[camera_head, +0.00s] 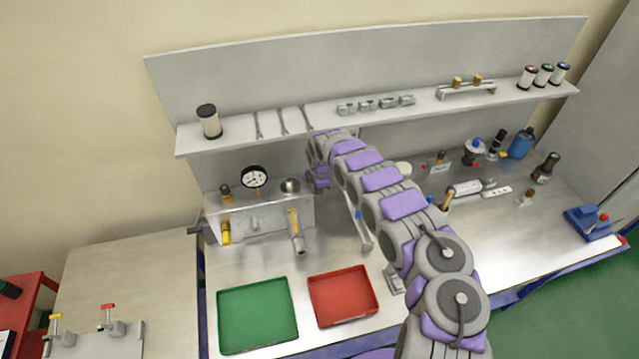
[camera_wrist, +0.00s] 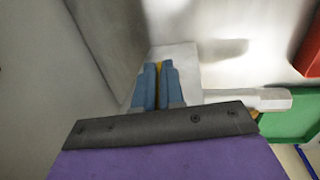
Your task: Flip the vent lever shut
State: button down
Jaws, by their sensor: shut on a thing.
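A pale valve block (camera_head: 262,221) stands at the back left of the bench, with a round gauge (camera_head: 254,177) above it. A yellow lever (camera_head: 225,231) is at its left end. A brass-coloured bar (camera_head: 293,219) is near its right end, above a grey cylinder (camera_head: 298,244). In the wrist view, my gripper's blue fingers (camera_wrist: 158,84) are shut on a yellow part (camera_wrist: 158,66) by a pale block (camera_wrist: 180,58). The part is mostly hidden, so I cannot tell whether it is the vent lever. In the head view my wrist hides the fingertips.
A green tray (camera_head: 221,322) and a red tray (camera_head: 343,318) lie in front of the block. A shelf (camera_head: 330,118) with canisters and small fittings runs above. Bottles and small parts stand at the right. My arm crosses the middle of the bench.

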jog(key=shift+w+a+r, duration=0.15)
jog(key=shift+w+r, duration=0.1)
jog(key=shift+r, duration=0.05)
jog(key=c, duration=1.4)
grip_release()
jog(key=shift+s+a, duration=0.1)
jog(key=shift+s, duration=0.05)
jog(key=shift+o, duration=0.8)
jog(key=shift+a+f, duration=0.1)
jog(key=shift+f, duration=0.05)
jog(key=shift+s+d+r, duration=0.1)
jog(key=shift+d+r, duration=0.1)
jog(key=shift+r, duration=0.25)
notch_tip(320, 180, up, 16)
jog(key=s+b, duration=0.2)
jog(key=shift+s, duration=0.2)
